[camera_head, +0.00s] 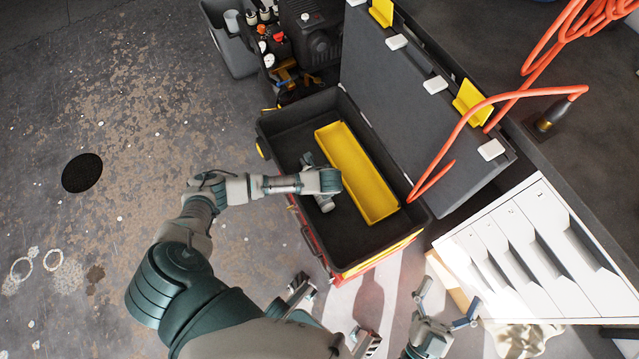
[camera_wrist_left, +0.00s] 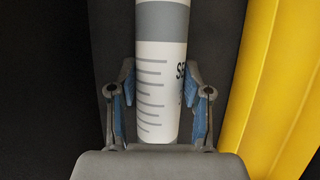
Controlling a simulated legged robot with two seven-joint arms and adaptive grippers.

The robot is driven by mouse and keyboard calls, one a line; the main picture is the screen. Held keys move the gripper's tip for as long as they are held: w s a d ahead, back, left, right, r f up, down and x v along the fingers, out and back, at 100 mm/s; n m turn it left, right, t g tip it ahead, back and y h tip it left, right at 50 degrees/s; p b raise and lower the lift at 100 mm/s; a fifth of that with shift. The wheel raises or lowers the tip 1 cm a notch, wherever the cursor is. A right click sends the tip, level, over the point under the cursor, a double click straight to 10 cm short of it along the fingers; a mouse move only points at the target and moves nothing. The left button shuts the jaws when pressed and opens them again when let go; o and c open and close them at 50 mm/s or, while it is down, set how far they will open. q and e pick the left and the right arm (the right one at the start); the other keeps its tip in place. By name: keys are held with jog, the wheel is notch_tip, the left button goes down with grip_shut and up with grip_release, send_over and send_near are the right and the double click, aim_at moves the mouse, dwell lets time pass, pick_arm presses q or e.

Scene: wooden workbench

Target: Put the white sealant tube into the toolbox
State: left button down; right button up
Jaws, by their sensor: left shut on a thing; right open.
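The white sealant tube (camera_wrist_left: 158,75) has a grey band, printed scale lines and dark lettering. My left gripper (camera_wrist_left: 161,85) is shut on it, with a blue-padded finger on each side. In the head view my left gripper (camera_head: 318,184) is over the inside of the open toolbox (camera_head: 362,240), left of the long yellow tray (camera_head: 357,172). The yellow tray also shows right of the tube in the wrist view (camera_wrist_left: 275,90). My right gripper (camera_head: 447,303) is open and empty, outside the box at lower right.
The toolbox lid (camera_head: 405,100) stands open on the right. An orange hose (camera_head: 480,105) hangs across it. A white drawer unit (camera_head: 535,250) is at right. A grey bin (camera_head: 232,50) and dark equipment (camera_head: 310,35) stand behind the box. The worn surface at left is mostly clear.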

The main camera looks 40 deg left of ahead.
pick_arm(q)
jog(key=shift+d+f, duration=0.15)
jog(key=shift+d, duration=0.1)
jog(key=c, duration=0.5)
grip_release()
jog(key=shift+a, duration=0.3)
pick_arm(e)
jog(key=shift+s+r, duration=0.1)
jog(key=shift+r, duration=0.15)
